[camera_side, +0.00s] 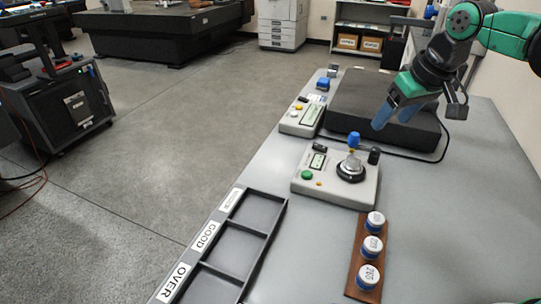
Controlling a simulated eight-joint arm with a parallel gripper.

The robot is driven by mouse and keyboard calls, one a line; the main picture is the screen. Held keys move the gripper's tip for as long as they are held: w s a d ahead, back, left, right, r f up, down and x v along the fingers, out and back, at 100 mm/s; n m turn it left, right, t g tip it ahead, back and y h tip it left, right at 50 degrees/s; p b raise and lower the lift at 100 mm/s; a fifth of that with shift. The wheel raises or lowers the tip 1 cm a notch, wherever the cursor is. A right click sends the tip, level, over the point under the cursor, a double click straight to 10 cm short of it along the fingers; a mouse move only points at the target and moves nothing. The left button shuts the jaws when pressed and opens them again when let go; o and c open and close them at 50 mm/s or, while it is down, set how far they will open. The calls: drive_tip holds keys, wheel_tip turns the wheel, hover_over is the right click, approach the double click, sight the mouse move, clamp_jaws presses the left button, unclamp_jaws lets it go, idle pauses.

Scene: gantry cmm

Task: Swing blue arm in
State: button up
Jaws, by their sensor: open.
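A grey gauge unit (318,187) sits on the table in the middle of the side view, with a green button and a small display. A blue knob (354,138) stands at the back of a round metal stage (350,169) on this unit. A dark arm with a black end piece (374,156) reaches to the right from near the blue knob. How the blue part joins the stage is too small to tell. My gripper (400,115) has blue-grey fingers pointing down. It is open and empty, above the black slab, up and to the right of the blue knob and apart from it.
A black slab (360,100) lies behind the gauge unit, with a cable along its edge. A second control box (297,119) is left of it. A brown rack (353,287) with three labelled white-and-blue pieces stands front right. A sorting tray (240,242) lies front left.

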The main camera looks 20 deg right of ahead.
drive_tip(key=s+f+t, duration=0.1)
drive_tip(key=s+f, duration=0.1)
drive_tip(key=s, duration=0.2)
drive_tip(key=n+g, duration=0.5)
drive_tip(key=n, duration=1)
hover_over(355, 158)
wheel_tip(355, 158, down, 4)
drive_tip(key=shift+r, duration=0.2)
drive_tip(key=shift+n, duration=0.3)
wheel_tip(355, 158, down, 7)
drive_tip(key=shift+f, duration=0.2)
drive_tip(key=r, duration=0.8)
drive_tip(key=shift+a+r, duration=0.1)
drive_tip(key=shift+a, duration=0.1)
drive_tip(key=s+a+r+n, duration=0.3)
drive_tip(key=s+a, duration=0.2)
drive_tip(key=a, duration=0.2)
drive_tip(key=s+a+r+n, duration=0.3)
drive_tip(key=s+a+r, duration=0.1)
drive_tip(key=a, duration=0.4)
drive_tip(key=shift+s+a+r, duration=0.2)
drive_tip(key=shift+s+r, duration=0.05)
drive_tip(key=shift+s, duration=0.1)
